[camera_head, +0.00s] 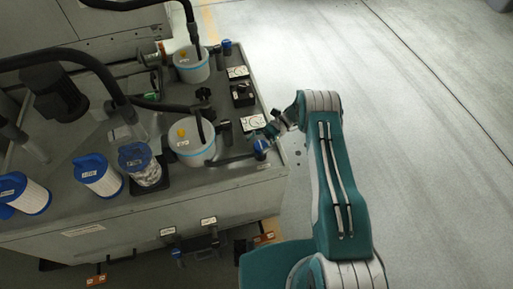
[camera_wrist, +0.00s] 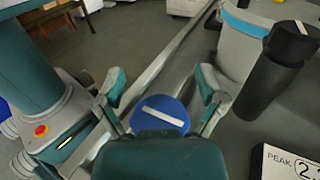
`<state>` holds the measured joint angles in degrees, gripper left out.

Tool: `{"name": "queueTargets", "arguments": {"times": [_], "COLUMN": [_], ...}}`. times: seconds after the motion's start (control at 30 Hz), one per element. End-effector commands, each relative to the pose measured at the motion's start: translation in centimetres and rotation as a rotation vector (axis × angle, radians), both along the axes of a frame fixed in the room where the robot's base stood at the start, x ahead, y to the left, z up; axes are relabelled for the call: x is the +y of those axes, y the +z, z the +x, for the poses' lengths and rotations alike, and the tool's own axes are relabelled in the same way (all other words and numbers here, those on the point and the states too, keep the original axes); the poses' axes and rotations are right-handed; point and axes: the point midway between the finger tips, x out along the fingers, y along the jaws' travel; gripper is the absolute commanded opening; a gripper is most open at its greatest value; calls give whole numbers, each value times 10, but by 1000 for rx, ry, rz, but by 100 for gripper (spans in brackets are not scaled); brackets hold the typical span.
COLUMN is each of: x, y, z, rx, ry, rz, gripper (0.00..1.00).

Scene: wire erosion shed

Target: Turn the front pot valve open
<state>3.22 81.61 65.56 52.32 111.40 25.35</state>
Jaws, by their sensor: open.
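The front pot (camera_head: 190,142) is a white pot with a pale blue band, nearer to me on the grey bench. A blue-capped valve (camera_head: 261,150) stands to its right, near the bench edge. In the wrist view the valve's round blue knob (camera_wrist: 152,106) carries a white bar, which slopes slightly down to the right. My gripper (camera_head: 272,131) is over the valve from the right side. In the wrist view my gripper (camera_wrist: 161,84) has its fingers spread on either side of the knob, with gaps showing. The knob's underside and stem are hidden.
A second white pot (camera_head: 191,66) and another blue-capped valve (camera_head: 227,47) stand farther back. A dark cylinder (camera_wrist: 275,80) and a gauge (camera_wrist: 290,165) are close on the right in the wrist view. Blue-topped filters (camera_head: 98,177) stand left. Floor right of the bench is clear.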

Motion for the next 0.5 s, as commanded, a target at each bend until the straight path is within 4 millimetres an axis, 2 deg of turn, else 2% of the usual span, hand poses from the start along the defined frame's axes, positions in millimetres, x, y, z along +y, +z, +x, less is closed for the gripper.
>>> {"name": "queueTargets", "arguments": {"times": [0.03, 0.2, 0.33, 0.5], "x": [0, 0, 0, 0], "y": [11, 42, 58, 67], "z": [1, 1, 2, 1], "rx": [-2, -2, -1, 1], "ry": [0, -1, -1, -1], "rz": [0, 0, 1, -1], "gripper": [90, 90, 90, 90]}}
